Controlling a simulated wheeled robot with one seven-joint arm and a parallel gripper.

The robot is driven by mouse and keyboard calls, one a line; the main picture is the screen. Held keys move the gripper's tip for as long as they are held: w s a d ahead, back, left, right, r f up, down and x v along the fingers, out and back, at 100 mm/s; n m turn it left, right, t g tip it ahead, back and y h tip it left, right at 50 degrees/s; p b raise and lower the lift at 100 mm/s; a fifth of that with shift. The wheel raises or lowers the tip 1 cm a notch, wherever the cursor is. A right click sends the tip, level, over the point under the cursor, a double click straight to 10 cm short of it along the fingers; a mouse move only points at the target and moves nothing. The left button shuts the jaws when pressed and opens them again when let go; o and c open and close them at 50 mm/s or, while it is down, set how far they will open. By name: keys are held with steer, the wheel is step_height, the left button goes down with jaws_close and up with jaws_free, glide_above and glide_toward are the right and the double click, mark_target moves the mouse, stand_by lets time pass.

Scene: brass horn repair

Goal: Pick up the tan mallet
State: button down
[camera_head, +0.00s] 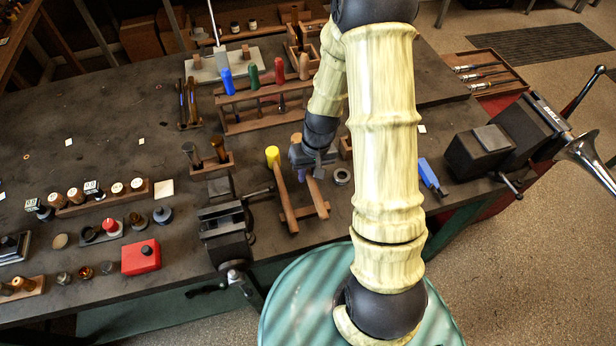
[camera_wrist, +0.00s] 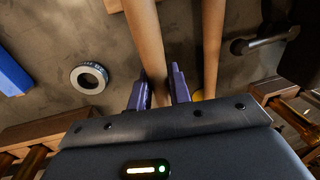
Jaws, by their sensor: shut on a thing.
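The tan mallet's wooden handle (camera_wrist: 146,38) runs between my gripper's purple fingers in the wrist view. My gripper (camera_wrist: 160,88) is shut on this handle. In the head view my gripper (camera_head: 309,170) is over the right one of two mallets, and the lower part of the tan mallet's handle (camera_head: 317,195) shows below it. Its head is largely hidden by my gripper. Both handles reach a wooden rest (camera_head: 304,213); I cannot tell whether the held one touches it.
The yellow-headed mallet (camera_head: 272,156) lies close on the left, its handle (camera_wrist: 212,40) beside my fingers. A vise (camera_head: 227,235) stands left. A screwdriver rack (camera_head: 245,122) is behind.

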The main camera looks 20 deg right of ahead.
mark_target(308, 171)
step_height(308, 171, up, 7)
steer(key=shift+f+b, duration=0.1)
steer(key=shift+b, duration=0.3)
stand_by(0.4)
steer(key=w+a+r+m+t+p, duration=0.1)
steer(key=w+r+t+p, duration=0.1)
steer(key=w+r+p, duration=0.3)
steer(key=w+a+r+m+t+y+p, duration=0.1)
steer(key=w+r+p, duration=0.4)
steer(key=r+p, duration=0.5)
step_height(308, 171, up, 3)
steer(key=shift+w+f+m+t, duration=0.1)
steer(key=shift+w+m+t, duration=0.05)
steer(key=shift+m+t, duration=0.45)
steer(key=shift+a, duration=0.1)
